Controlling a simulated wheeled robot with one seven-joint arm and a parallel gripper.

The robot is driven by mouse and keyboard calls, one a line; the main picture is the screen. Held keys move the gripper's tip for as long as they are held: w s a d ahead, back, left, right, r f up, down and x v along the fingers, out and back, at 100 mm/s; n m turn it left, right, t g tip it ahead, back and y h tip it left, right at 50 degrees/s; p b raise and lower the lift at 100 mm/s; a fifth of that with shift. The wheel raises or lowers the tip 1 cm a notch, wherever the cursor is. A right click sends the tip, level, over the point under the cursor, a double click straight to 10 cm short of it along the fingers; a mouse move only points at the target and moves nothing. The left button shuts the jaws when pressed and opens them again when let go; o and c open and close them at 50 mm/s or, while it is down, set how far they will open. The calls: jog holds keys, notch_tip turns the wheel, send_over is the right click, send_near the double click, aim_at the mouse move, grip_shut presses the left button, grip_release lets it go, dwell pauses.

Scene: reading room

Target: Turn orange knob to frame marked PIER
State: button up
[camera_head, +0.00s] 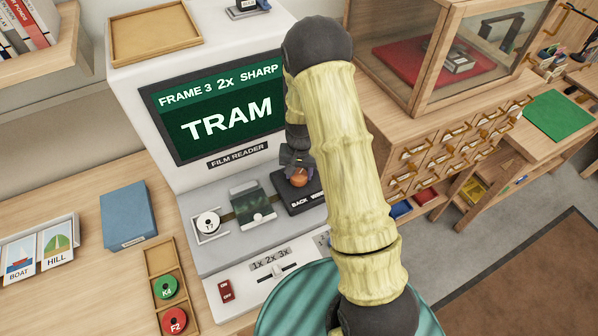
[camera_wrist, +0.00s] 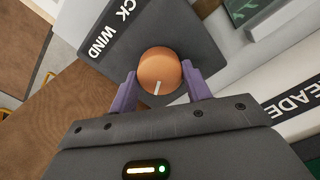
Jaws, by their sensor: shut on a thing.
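The orange knob (camera_head: 299,178) sits on a dark plate (camera_head: 290,201) lettered BACK and WIND, at the right of the film reader. In the wrist view the orange knob (camera_wrist: 160,72) has a white pointer line on its face. My gripper (camera_wrist: 162,88) is shut on it, one purple finger on each side. In the head view my gripper (camera_head: 297,158) is mostly hidden behind my arm. The reader's screen (camera_head: 219,109) reads FRAME 3, 2x, SHARP and TRAM. A white reel (camera_head: 208,224) and a dark film gate (camera_head: 251,203) lie left of the knob.
A 1x 2x 3x slider (camera_head: 277,270) and a red switch (camera_head: 226,291) are on the reader's front. A wooden tray (camera_head: 160,258) with green and red reels and a blue box (camera_head: 128,215) stand left. A glass-fronted cabinet (camera_head: 440,60) stands right.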

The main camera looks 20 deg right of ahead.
aim_at(301, 174)
jog(key=shift+m, duration=0.3)
jog(key=o, duration=1)
jog(key=shift+r, duration=0.1)
jog(key=r+b, duration=0.2)
jog(key=r, duration=1.5)
jog(key=shift+d+r, duration=0.15)
jog(key=shift+d, duration=0.05)
jog(key=shift+s, duration=0.1)
